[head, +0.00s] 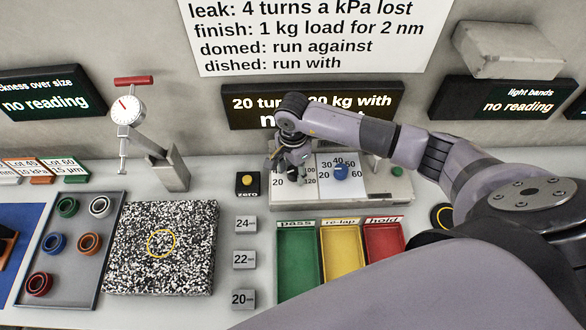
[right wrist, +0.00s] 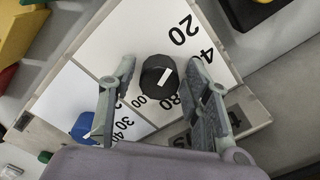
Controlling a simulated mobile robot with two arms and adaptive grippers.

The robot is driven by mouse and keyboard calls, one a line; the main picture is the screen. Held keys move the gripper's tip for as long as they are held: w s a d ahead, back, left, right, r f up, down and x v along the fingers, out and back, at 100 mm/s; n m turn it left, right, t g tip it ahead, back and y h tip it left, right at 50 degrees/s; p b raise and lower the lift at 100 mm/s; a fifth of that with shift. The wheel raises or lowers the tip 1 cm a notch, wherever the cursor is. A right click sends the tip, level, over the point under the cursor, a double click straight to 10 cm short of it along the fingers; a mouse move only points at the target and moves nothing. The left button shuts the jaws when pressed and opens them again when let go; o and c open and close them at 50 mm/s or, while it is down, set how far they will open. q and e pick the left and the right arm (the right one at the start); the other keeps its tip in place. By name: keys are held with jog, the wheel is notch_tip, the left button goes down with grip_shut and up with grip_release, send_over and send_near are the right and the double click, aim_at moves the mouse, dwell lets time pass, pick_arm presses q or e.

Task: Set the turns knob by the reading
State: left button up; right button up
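A black round knob (right wrist: 158,76) with a white pointer mark stands on a white dial plate numbered 20 to 120 in the right wrist view. In the head view my right gripper (head: 287,167) hides it. In the right wrist view my right gripper (right wrist: 161,68) is open, with one finger on each side of the knob and gaps between. A blue knob (head: 341,172) sits beside it on a plate numbered 20 to 60. The dark sign (head: 312,104) behind shows "20 turns" and a kg figure, partly hidden by my arm. My left gripper is not in view.
A yellow button marked zero (head: 247,181) is left of the knobs. Green (head: 297,283), yellow and red trays stand in front. A speckled plate (head: 163,285), a dial gauge (head: 127,110) and a tray of coloured rings (head: 68,268) are at left.

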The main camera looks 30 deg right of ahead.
jog(key=c, duration=0.9)
jog(key=m+b, duration=0.2)
jog(key=shift+w+f+m, duration=0.1)
jog(key=shift+m, duration=0.2)
jog(key=m+b, duration=0.2)
jog(key=m, duration=0.1)
jog(key=shift+m, duration=0.4)
jog(key=m+b, duration=0.3)
jog(key=m, duration=0.3)
jog(key=shift+w+d, duration=0.1)
jog(key=shift+w, duration=0.05)
jog(key=m+b, duration=0.2)
jog(key=m, duration=0.3)
jog(key=shift+d, duration=0.1)
jog(key=shift+m, duration=0.3)
